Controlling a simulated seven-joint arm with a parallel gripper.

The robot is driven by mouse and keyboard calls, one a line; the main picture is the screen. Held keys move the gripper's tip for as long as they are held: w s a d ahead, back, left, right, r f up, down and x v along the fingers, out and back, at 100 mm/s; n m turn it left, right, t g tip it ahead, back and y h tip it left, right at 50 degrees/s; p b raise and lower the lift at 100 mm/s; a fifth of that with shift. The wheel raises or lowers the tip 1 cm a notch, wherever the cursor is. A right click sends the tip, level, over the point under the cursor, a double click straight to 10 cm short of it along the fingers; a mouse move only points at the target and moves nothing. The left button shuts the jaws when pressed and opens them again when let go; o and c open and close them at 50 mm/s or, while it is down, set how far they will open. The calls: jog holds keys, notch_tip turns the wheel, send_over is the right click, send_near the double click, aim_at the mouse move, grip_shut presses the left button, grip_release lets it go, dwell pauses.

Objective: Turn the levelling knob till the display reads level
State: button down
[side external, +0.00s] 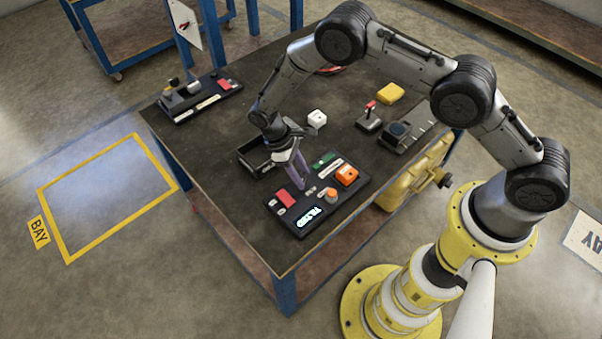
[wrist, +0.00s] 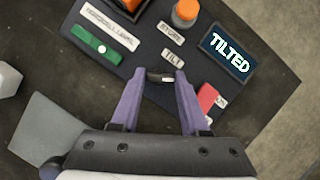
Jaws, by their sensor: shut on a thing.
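My gripper (side external: 300,184) reaches down onto a dark control panel (side external: 347,201) near the table's front edge. Its purple fingers are shut on a small dark levelling knob (wrist: 160,77) with a pale mark, beside the TILT label (wrist: 172,57). The fingers hide most of the knob in the side view. The display (wrist: 228,53) reads TILTED in the wrist view and glows in the side view (side external: 311,214). A green level strip (wrist: 105,45) with a pale spot lies on the panel.
On the panel are an orange-topped knob (side external: 331,194), an orange block (side external: 347,175) and a red part (side external: 285,198). An open dark tray (side external: 259,157) stands behind. A white cube (side external: 317,118), a joystick box (side external: 369,119) and a yellow block (side external: 390,93) stand farther back.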

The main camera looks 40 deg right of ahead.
jog(key=shift+c, duration=2)
grip_release()
jog(key=v, duration=1.4)
jog(key=shift+s, duration=0.15)
